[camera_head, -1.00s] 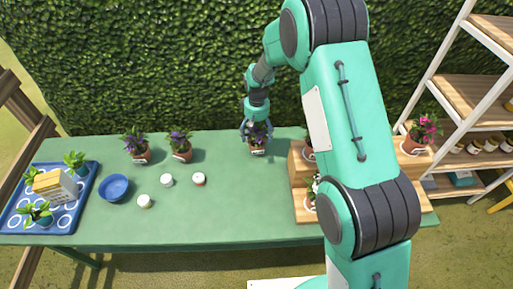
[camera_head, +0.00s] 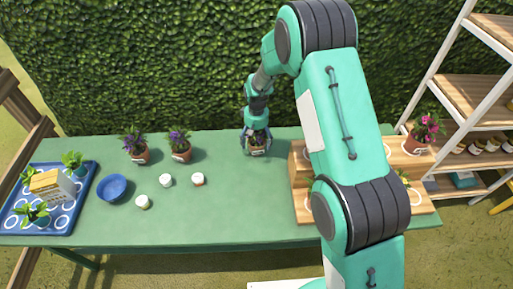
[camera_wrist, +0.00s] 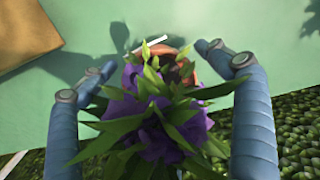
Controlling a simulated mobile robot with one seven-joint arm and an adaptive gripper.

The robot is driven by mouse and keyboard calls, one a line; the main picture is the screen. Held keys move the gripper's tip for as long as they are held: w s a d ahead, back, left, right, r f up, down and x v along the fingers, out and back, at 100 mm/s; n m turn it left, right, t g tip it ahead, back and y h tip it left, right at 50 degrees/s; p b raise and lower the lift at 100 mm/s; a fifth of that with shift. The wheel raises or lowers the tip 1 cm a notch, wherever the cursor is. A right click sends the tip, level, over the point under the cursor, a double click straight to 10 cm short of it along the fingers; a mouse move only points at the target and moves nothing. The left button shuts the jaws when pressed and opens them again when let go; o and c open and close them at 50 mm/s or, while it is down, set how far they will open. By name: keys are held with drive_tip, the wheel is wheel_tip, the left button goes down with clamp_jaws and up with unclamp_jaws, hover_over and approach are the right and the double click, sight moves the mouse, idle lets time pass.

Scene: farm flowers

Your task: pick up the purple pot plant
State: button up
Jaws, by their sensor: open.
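A purple-flowered plant (camera_wrist: 165,125) in a terracotta pot stands on the green table (camera_head: 225,220) near its back edge; its pot (camera_head: 258,149) shows below my gripper in the head view. My gripper (camera_head: 256,145) is over this plant, pointing down. In the wrist view my open gripper (camera_wrist: 155,75) has one finger on each side of the leaves and flowers. The pot is mostly hidden under the foliage there. Two more purple pot plants, one at the left (camera_head: 134,146) and one nearer (camera_head: 180,147), stand on the table to the left.
A wooden stepped stand (camera_head: 305,205) is just right of the gripper, with a pink-flowered pot plant (camera_head: 424,130) on it. Small white jars (camera_head: 166,180), a blue bowl (camera_head: 112,187) and a blue tray (camera_head: 75,205) are at left. A hedge (camera_head: 160,70) rises behind the table.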

drive_tip(key=shift+c, duration=0.5)
drive_tip(key=c, duration=1.5)
drive_tip(key=shift+r, duration=0.15)
drive_tip(key=shift+r+p, duration=0.3)
drive_tip(key=shift+r, duration=0.3)
wheel_tip(320, 180, up, 2)
drive_tip(key=shift+w+r+p, duration=0.1)
drive_tip(key=shift+p, duration=0.25)
drive_tip(key=s+d, duration=0.1)
drive_tip(key=s, duration=0.4)
drive_tip(key=s+d+r+p, duration=0.1)
drive_tip(key=s, duration=0.4)
drive_tip(key=s+d+p, duration=0.1)
drive_tip(key=s, duration=0.4)
drive_tip(key=shift+s+d+r, duration=0.15)
drive_tip(key=shift+s+d, duration=0.05)
drive_tip(key=shift+s, duration=0.2)
drive_tip(key=shift+c, duration=0.2)
